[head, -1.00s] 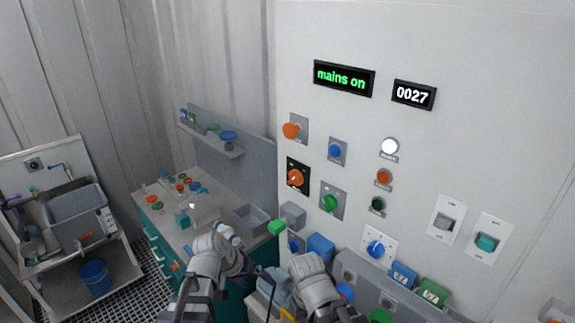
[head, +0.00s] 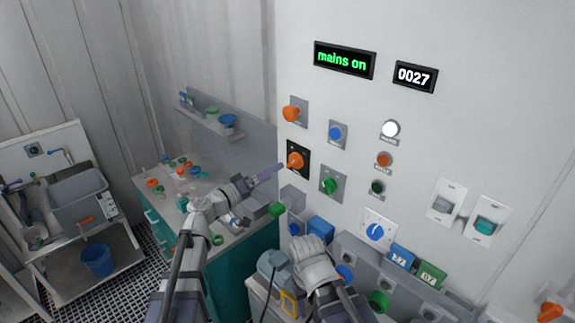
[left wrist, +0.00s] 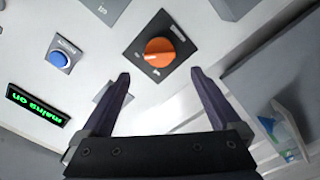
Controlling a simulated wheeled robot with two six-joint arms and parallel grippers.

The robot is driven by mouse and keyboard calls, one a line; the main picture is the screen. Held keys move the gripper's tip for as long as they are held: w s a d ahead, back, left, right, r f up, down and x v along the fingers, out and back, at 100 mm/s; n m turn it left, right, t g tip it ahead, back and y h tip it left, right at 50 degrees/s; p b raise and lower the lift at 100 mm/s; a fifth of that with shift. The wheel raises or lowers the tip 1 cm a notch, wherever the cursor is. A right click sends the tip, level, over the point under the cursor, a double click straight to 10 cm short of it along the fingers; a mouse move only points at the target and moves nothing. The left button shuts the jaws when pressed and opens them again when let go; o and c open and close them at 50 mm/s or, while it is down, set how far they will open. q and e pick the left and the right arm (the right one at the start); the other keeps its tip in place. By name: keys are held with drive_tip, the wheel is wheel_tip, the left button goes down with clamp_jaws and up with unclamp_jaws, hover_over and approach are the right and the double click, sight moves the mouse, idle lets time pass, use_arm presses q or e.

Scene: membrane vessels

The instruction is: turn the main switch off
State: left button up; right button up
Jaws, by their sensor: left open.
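The main switch (head: 295,160) is an orange rotary knob on a black square plate on the white wall panel. It also shows in the left wrist view (left wrist: 160,50), top centre. The display (head: 344,60) above it reads "mains on" in green. My left gripper (head: 282,167) is just left of the knob, pointing at it. In the left wrist view its two dark fingers (left wrist: 160,76) are apart and empty, with the knob beyond the gap between their tips. My right arm shows at the bottom centre; its jaws cannot be made out.
Close around the switch are an orange handle (head: 291,114), a blue button (head: 337,133) and a green knob (head: 328,186). A second display (head: 415,76) reads 0027. A bench with small parts stands left, and a sink unit (head: 78,197) farther left.

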sight(290, 163)
use_arm(q)
drive_tip(key=x, duration=0.7)
drive_tip(key=shift+w+d, duration=0.25)
drive_tip(key=c, duration=1.4)
drive_tip(key=shift+o, duration=0.2)
